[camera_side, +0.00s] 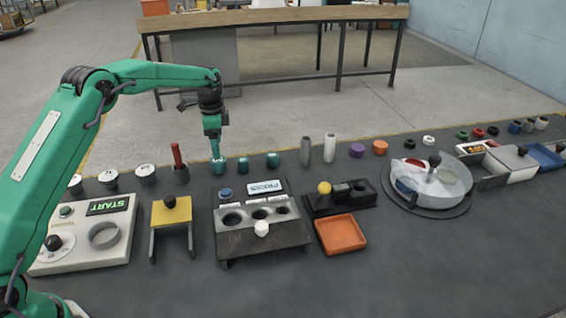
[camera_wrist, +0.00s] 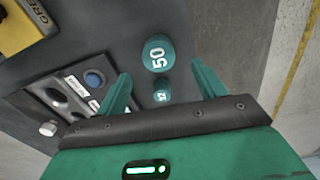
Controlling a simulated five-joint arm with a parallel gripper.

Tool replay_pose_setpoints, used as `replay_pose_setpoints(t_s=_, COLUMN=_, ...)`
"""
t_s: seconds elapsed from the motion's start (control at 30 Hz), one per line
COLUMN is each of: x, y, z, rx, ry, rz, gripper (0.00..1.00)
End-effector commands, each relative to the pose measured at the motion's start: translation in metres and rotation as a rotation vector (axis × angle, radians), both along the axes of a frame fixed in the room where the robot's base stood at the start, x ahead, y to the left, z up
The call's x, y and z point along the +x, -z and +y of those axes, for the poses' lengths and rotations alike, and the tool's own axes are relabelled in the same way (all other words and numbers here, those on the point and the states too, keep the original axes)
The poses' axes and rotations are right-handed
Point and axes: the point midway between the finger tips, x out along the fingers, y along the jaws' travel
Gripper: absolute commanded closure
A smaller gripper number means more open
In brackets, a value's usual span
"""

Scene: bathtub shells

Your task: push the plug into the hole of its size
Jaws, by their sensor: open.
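Several teal plugs stand in a row in the side view: one under my gripper (camera_side: 217,148), a middle one (camera_side: 242,165) and a right one (camera_side: 273,160). In the wrist view a large plug marked 50 (camera_wrist: 158,55) lies beyond the fingertips and a smaller plug (camera_wrist: 162,96) shows between the fingers; its number is hard to read. My gripper (camera_wrist: 160,85) is open, with no plug clamped. The grey hole block (camera_side: 262,238) has several round holes of different sizes and stands in front of the plugs; it also shows in the wrist view (camera_wrist: 28,100).
A blue button (camera_side: 225,193) and a PRESS sign (camera_side: 264,187) sit behind the holes. A white knob (camera_side: 261,229) is at the block's front. A yellow-topped stand (camera_side: 171,212) is left, an orange tray (camera_side: 341,234) right. A red peg (camera_side: 177,156) stands left of the plugs.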

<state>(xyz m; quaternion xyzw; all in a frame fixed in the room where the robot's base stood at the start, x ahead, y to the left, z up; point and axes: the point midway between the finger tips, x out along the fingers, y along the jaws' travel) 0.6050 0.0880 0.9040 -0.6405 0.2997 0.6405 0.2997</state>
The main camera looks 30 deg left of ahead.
Motion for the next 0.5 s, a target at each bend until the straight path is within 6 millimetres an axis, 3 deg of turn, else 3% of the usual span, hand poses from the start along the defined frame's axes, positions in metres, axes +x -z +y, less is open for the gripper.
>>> replay_pose_setpoints(t_s=0.17, x=-0.001, y=0.005, z=0.0, rx=-0.001, ry=0.0, rz=0.002, gripper=0.3)
replay_pose_setpoints(t_s=0.5, x=-0.004, y=0.042, z=0.001, rx=-0.001, ry=0.0, rz=0.002, gripper=0.3)
